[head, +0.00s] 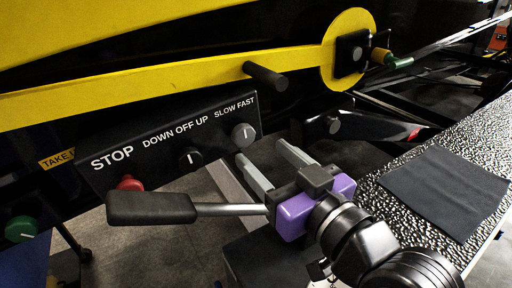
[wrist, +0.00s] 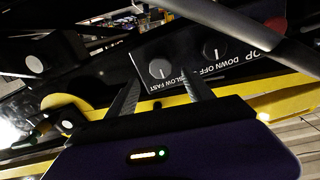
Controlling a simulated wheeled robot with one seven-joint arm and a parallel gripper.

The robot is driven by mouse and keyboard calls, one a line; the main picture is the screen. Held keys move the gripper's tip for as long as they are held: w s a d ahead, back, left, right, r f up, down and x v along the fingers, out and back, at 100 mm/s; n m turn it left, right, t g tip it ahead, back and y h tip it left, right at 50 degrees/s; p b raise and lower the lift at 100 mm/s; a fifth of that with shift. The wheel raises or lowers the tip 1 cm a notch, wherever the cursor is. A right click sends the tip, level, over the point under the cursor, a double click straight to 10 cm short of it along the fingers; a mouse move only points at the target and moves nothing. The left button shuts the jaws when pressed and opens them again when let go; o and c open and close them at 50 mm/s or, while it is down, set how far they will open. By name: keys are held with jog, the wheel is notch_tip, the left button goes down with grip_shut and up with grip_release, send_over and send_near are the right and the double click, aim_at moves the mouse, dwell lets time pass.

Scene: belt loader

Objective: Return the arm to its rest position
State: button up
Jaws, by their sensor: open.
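My gripper (head: 268,162) has a purple and black body and two grey fingers. In the head view it is in the lower middle, with its fingers spread and nothing between them. The fingers point toward the black control panel (head: 160,145), just below and in front of its right end with the SLOW FAST knob (head: 243,134). In the wrist view the gripper (wrist: 162,95) shows its two fingers apart, with the SLOW FAST knob (wrist: 159,68) behind them. My dark arm runs down to the bottom right of the head view.
A black-handled lever (head: 150,207) lies left of my gripper, its grey rod reaching close to the purple body. The red stop button (head: 130,184) sits behind it. A textured metal step (head: 400,205) with a dark mat (head: 445,192) is at right. A yellow bar (head: 180,83) crosses above.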

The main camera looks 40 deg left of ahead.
jog(key=shift+v, duration=1.1)
